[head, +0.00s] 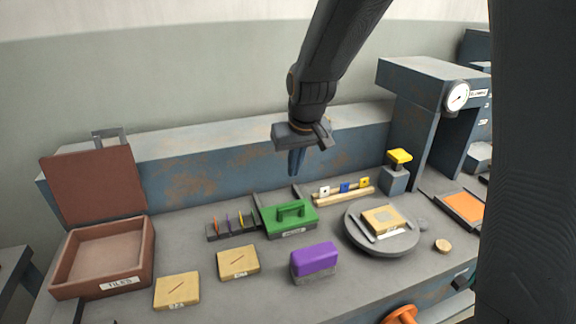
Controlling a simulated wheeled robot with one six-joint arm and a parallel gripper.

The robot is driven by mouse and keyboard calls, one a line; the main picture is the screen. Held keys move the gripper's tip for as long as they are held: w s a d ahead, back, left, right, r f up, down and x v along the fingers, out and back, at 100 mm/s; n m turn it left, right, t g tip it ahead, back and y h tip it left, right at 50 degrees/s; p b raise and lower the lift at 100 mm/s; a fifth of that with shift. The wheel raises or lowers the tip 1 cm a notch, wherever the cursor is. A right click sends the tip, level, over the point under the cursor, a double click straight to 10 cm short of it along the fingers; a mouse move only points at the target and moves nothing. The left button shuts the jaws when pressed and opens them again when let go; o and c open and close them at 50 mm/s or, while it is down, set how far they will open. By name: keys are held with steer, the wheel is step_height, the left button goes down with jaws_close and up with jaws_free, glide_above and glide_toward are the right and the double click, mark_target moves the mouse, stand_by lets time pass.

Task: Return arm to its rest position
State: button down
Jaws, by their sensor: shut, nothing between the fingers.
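My gripper (297,161) hangs from my arm above the back part of the bench, in the upper middle of the head view. Its fingers point down and are together, with nothing between them. It is above and behind the green box with a handle (289,218), and looks apart from it. My arm comes down from the top of the picture.
An open brown box (148,258) with a raised lid stands left. Tan blocks (238,262), a purple block (314,260) and a round grey plate (409,243) sit on the bench (215,299). A blue press with a gauge (457,96) stands right.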

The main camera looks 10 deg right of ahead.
steer(key=s+d+f+g, duration=0.1)
steer(key=s+d, duration=0.2)
steer(key=s, duration=0.3)
steer(key=s+d+f+m+g, duration=0.1)
steer(key=s+d+f, duration=0.1)
steer(key=s, duration=0.5)
steer(key=s+d+f+m+g, duration=0.1)
steer(key=s+d, duration=0.2)
steer(key=s, duration=0.4)
steer(key=shift+d+f+h, duration=0.3)
steer(key=shift+f+h, duration=0.05)
steer(key=shift+h, duration=0.05)
